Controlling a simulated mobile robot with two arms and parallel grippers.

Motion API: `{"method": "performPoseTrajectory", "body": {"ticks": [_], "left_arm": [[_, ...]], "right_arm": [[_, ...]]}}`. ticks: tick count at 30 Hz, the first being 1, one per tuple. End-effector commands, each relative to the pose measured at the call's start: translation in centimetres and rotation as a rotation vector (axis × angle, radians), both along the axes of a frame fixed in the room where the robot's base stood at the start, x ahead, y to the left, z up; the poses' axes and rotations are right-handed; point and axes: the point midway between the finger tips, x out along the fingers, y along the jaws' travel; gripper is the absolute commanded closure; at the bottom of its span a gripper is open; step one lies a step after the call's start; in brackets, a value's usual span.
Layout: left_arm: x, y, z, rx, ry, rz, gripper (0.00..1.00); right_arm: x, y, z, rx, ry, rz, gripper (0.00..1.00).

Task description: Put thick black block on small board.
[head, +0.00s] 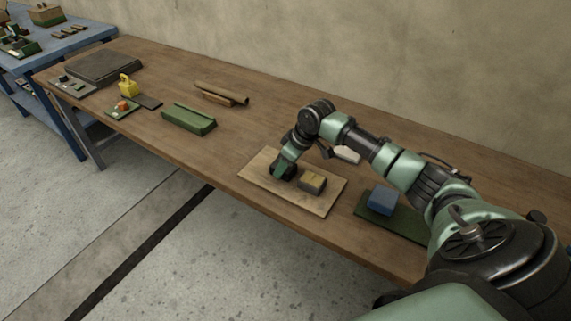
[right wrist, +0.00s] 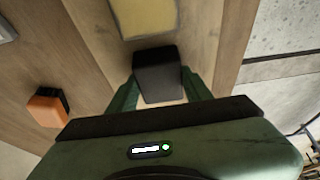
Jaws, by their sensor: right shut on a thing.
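My right gripper (head: 284,168) is over the left part of a light wooden board (head: 325,205) in the head view. It is shut on a thick black block (right wrist: 157,72), which shows between its two green fingers in the right wrist view. The block is at or just above the board's surface; I cannot tell whether it touches. A yellow-topped block (head: 312,183) sits on the same board, just to the right of the black block; it also shows in the right wrist view (right wrist: 145,17). My left gripper is not in view.
A blue block (head: 382,200) sits on a dark green board (head: 395,224) at right. A pale block (head: 347,154) lies behind my arm. A green block (head: 189,118), brown rolls (head: 221,94) and a yellow weight (head: 128,84) are farther left. An orange block (right wrist: 46,108) shows in the wrist view.

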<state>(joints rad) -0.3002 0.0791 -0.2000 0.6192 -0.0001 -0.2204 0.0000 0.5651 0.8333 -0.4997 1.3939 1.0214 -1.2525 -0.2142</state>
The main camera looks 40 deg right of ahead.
Motion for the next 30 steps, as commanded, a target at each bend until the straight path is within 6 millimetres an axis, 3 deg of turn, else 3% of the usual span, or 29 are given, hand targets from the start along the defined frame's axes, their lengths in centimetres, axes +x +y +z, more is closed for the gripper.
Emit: {"method": "performPoseTrajectory", "body": {"ticks": [7, 8, 10, 22, 30], "left_arm": [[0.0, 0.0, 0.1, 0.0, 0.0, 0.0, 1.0], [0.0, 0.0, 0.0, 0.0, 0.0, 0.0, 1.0], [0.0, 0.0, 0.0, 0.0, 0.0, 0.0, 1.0], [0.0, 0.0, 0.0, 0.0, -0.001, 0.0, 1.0], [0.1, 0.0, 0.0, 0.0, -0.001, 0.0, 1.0]], "right_arm": [[0.0, 0.0, -0.2, 0.0, -0.001, 0.0, 0.97], [0.0, 0.0, -0.2, 0.0, 0.0, 0.0, 0.45], [0.0, 0.0, -0.2, 0.0, 0.0, 0.0, 0.29], [-0.1, -0.1, 0.4, -0.002, -0.002, 0.0, 0.29], [-1.8, -1.0, 5.1, -0.005, -0.004, 0.001, 0.29]]}}
